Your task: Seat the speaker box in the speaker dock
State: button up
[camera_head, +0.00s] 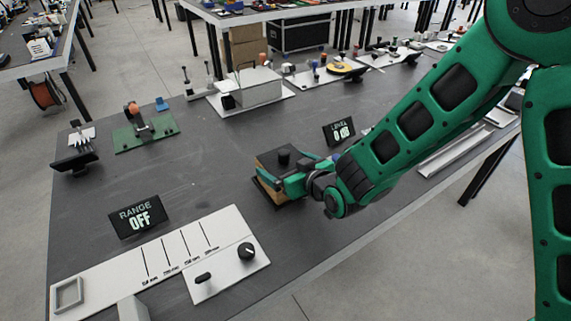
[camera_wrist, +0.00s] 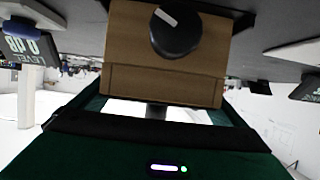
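A brown box with a dark top and black knob, apparently the speaker box (camera_head: 277,160), sits mid-table in the head view. In the wrist view, the brown box (camera_wrist: 165,60) fills the upper middle, with a black round knob carrying a white mark. My gripper (camera_head: 289,171) is at the box, with its teal fingers spread on two sides of it. In the wrist view, finger parts show at the left and right edges, apart from the box sides. I cannot clearly make out the speaker dock; a dark edge shows beside the box in the wrist view.
A LEVEL display (camera_head: 339,132) stands just behind the box. A RANGE OFF display (camera_head: 138,216) and a white panel with a knob and slider (camera_head: 226,255) lie front left. A green board (camera_head: 146,133) and a white case (camera_head: 252,88) stand farther back. The table left of the box is clear.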

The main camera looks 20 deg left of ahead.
jog(key=v, duration=1)
jog(key=shift+d+r, duration=0.2)
jog(key=shift+d, duration=0.15)
